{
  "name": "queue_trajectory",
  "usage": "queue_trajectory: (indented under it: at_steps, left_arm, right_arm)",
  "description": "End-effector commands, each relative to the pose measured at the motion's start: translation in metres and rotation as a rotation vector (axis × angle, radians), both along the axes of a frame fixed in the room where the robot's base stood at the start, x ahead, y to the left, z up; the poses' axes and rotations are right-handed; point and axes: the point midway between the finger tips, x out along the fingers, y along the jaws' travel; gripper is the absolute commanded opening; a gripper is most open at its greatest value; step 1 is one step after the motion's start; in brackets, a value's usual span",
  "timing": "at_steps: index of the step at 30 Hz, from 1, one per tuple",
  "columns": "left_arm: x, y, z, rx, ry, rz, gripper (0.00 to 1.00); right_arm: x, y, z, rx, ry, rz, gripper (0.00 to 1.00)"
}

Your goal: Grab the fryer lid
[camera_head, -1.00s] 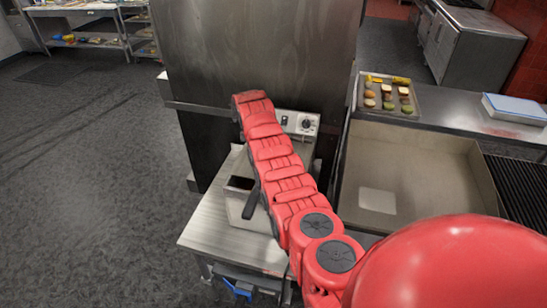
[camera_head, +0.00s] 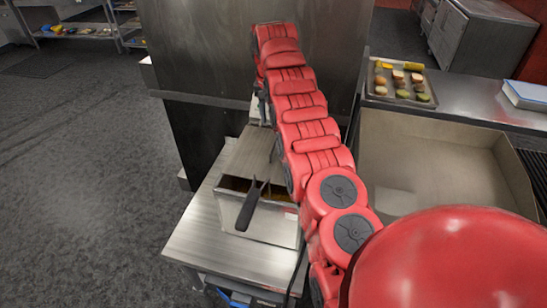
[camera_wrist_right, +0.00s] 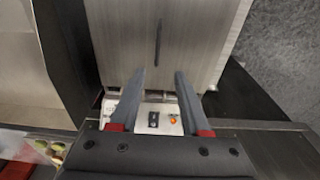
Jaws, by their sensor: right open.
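The fryer (camera_head: 262,228) is a steel box on a steel counter left of my right arm, with a dark basket handle at its front opening. Its steel lid (camera_head: 243,157) covers the part behind the opening and is partly hidden by my arm. In the right wrist view the lid (camera_wrist_right: 125,45) fills the upper middle, with a thin dark handle (camera_wrist_right: 158,42) on it. My right gripper (camera_wrist_right: 160,78) is open and empty. Its fingertips point at the lid, with the handle ahead between their lines; contact cannot be told. My left gripper is out of view.
A control panel (camera_wrist_right: 155,118) with a switch and an orange light lies below the fingers in the wrist view. A large steel cabinet (camera_head: 250,50) stands behind the fryer. A wide steel basin (camera_head: 440,160) and a food tray (camera_head: 400,85) are to the right.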

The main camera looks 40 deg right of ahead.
Motion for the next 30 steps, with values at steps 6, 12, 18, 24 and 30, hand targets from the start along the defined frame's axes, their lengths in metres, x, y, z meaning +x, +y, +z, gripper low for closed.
queue_trajectory:
  at_steps: [6,12,18,24,30]
  left_arm:
    - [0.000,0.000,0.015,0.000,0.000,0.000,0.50]
    - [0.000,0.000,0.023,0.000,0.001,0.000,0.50]
    - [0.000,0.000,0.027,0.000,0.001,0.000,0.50]
    - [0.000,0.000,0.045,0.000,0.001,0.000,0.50]
    - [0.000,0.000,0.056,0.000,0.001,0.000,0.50]
  right_arm:
    - [0.001,-0.003,-0.028,0.002,0.000,-0.001,0.47]
    - [0.003,-0.005,-0.052,0.001,0.000,0.000,0.47]
    - [0.003,-0.005,-0.060,0.001,-0.001,0.000,0.47]
    - [-0.002,-0.006,-0.077,0.002,-0.001,-0.002,0.47]
    - [-0.002,-0.006,-0.104,0.002,0.002,-0.001,0.47]
